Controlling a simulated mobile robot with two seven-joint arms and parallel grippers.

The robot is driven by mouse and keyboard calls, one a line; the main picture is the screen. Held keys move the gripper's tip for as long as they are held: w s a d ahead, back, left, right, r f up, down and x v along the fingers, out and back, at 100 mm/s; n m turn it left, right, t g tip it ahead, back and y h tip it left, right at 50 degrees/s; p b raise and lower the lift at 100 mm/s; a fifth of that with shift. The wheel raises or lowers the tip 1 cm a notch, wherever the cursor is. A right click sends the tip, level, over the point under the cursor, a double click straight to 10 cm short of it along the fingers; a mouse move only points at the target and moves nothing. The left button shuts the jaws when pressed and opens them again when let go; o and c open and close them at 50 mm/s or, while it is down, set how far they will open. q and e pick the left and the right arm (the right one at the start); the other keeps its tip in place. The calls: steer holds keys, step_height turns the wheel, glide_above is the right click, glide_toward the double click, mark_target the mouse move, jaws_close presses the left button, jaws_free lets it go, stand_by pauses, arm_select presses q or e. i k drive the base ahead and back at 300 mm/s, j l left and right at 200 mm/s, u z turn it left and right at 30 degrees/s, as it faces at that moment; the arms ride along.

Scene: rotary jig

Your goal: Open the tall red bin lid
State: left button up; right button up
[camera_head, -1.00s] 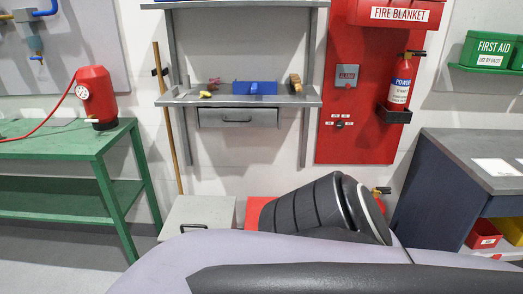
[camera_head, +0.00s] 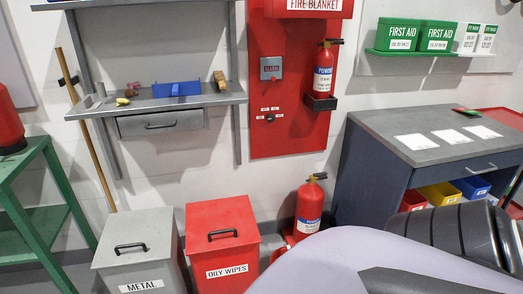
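The tall red bin (camera_head: 224,265), labelled OILY WIPES, stands on the floor in the lower middle of the head view. Its red lid (camera_head: 220,222) has a black handle (camera_head: 222,233) on top and lies shut. Neither gripper shows in this view.
A grey METAL bin (camera_head: 138,252) stands close left of the red bin. A fire extinguisher (camera_head: 309,207) stands on the floor to its right. A grey wall shelf (camera_head: 150,104) with a drawer hangs above. A dark workbench (camera_head: 375,180) stands right, a green table (camera_head: 30,215) left.

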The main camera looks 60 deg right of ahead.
mark_target(211, 226)
steer(key=z, duration=1.25)
steer(key=i+l+z, duration=0.1)
steer(key=i, duration=0.45)
steer(key=i+l, duration=0.2)
steer(key=i, duration=0.35)
steer(key=l+z, duration=0.05)
